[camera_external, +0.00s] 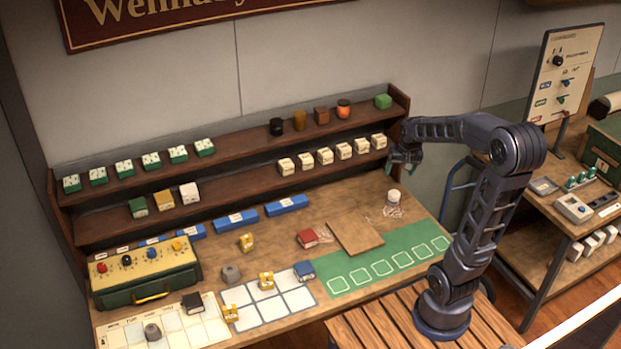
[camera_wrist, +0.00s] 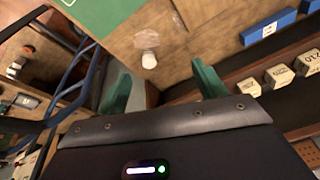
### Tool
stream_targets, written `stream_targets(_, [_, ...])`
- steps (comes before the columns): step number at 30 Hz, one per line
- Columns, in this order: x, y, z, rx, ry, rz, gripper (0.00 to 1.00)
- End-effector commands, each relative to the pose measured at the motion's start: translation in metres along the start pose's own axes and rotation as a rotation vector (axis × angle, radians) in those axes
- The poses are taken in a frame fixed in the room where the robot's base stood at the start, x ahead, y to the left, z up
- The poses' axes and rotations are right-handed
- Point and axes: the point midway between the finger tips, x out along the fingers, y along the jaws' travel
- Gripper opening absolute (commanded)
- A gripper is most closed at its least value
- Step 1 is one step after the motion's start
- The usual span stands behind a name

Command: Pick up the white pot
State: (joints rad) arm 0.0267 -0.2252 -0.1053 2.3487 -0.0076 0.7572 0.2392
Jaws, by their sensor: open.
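A small white pot (camera_external: 394,197) stands on the wooden tabletop, right of the flat square board and behind the green mat. It also shows in the wrist view (camera_wrist: 149,60), just beyond the space between my fingers. Whitish markings lie on the table beside it. My gripper (camera_external: 405,160) hangs above the pot, close to the right end of the shelf. In the wrist view my gripper (camera_wrist: 160,82) has its two green fingers spread wide, with nothing between them.
The shelf (camera_external: 235,165) behind holds rows of small white, green and coloured blocks, close to my gripper. A flat wooden board (camera_external: 355,235) and a green mat (camera_external: 385,268) lie near the pot.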

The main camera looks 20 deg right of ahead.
Motion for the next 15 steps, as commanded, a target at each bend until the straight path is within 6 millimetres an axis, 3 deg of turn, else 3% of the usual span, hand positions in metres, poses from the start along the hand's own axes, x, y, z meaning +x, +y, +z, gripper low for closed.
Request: stream_targets(15, [0.122, 0.026, -0.082, 0.22, -0.067, 0.088, 0.7])
